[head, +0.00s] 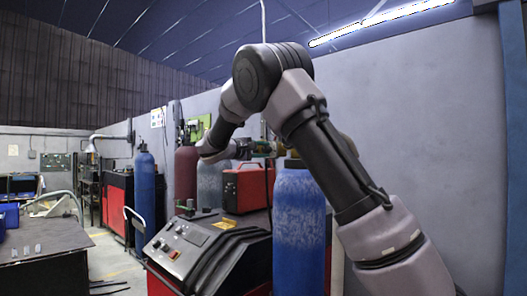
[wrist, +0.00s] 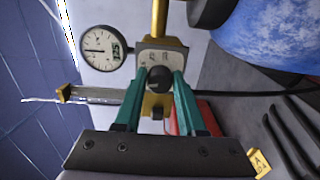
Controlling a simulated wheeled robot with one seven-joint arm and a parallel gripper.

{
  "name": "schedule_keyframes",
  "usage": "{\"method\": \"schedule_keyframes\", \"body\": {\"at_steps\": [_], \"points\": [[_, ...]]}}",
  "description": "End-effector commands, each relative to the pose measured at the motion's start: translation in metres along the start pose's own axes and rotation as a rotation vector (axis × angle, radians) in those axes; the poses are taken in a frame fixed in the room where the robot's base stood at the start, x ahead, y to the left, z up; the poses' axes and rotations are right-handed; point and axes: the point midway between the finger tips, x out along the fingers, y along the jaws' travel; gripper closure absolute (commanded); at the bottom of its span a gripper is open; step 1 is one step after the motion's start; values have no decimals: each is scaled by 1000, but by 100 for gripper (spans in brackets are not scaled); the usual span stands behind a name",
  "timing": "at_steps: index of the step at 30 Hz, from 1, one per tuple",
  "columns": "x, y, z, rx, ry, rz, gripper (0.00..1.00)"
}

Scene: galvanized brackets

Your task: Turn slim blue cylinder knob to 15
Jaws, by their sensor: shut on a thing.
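The blue cylinder (head: 299,225) stands upright in front of the grey wall in the head view; part of it shows at the top right of the wrist view (wrist: 270,35). A dark round knob (wrist: 159,79) sits on a grey and brass regulator body in the wrist view. My gripper (wrist: 160,74) has teal fingers on both sides of this knob and is shut on it. A round white gauge (wrist: 101,46) with a needle pointing left is beside the regulator. Its small readout is too small to read. In the head view the arm mostly hides the regulator.
A welding machine with a sloped panel (head: 185,245) and a red case (head: 245,188) stand left of the cylinder. Another blue cylinder (head: 145,195) stands farther back. A dark table (head: 50,245) is at the left, with open floor between.

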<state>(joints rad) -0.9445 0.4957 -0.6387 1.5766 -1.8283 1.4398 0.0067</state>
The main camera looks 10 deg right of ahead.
Motion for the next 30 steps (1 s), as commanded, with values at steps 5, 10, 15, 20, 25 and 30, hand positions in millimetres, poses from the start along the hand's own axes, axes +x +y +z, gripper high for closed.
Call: {"method": "schedule_keyframes", "body": {"at_steps": [5,10,15,20,25,30], "points": [[0,-1,0,162,0,-2,100],[0,-2,0,299,-1,-2,100],[0,-2,0,405,-2,-2,100],[0,-3,0,474,-2,-2,100],[0,-3,0,514,-2,-2,100],[0,-3,0,529,-2,-2,100]]}}
